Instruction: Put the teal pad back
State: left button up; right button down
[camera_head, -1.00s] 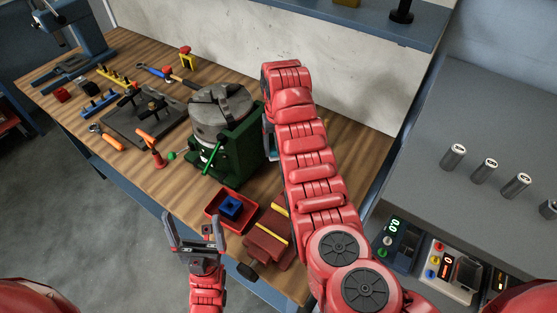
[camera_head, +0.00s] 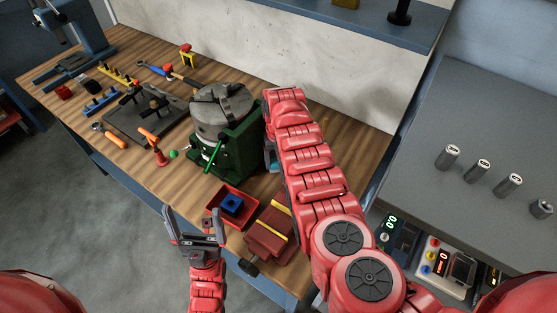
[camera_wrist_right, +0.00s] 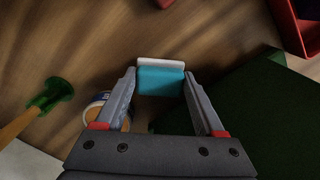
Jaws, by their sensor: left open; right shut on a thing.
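The teal pad (camera_wrist_right: 161,80), a small block with a white edge, is held between the fingertips of my right gripper (camera_wrist_right: 161,88) in the right wrist view, over the wooden bench. In the head view my right arm hides most of that gripper; a small teal patch (camera_head: 270,160) shows beside the arm, right of the green chuck stand. My left gripper (camera_head: 194,226) is open and empty, in front of the bench's near edge beside a red tray (camera_head: 213,219).
The green chuck stand (camera_head: 238,150) is close left of my right arm; its green side (camera_wrist_right: 240,110) fills the wrist view's right. A blue block (camera_head: 232,205) lies in the red tray. A dark red vise (camera_head: 265,240) stands nearby. A round container (camera_wrist_right: 93,108) is beside the right fingers.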

aim_at(278, 162)
grip_release()
jog(key=shift+f, duration=0.15)
jog(key=shift+r, duration=0.25)
notch_tip(278, 162, up, 12)
jog(key=b, duration=0.3)
jog(key=shift+b, duration=0.3)
jog(key=shift+w, duration=0.1)
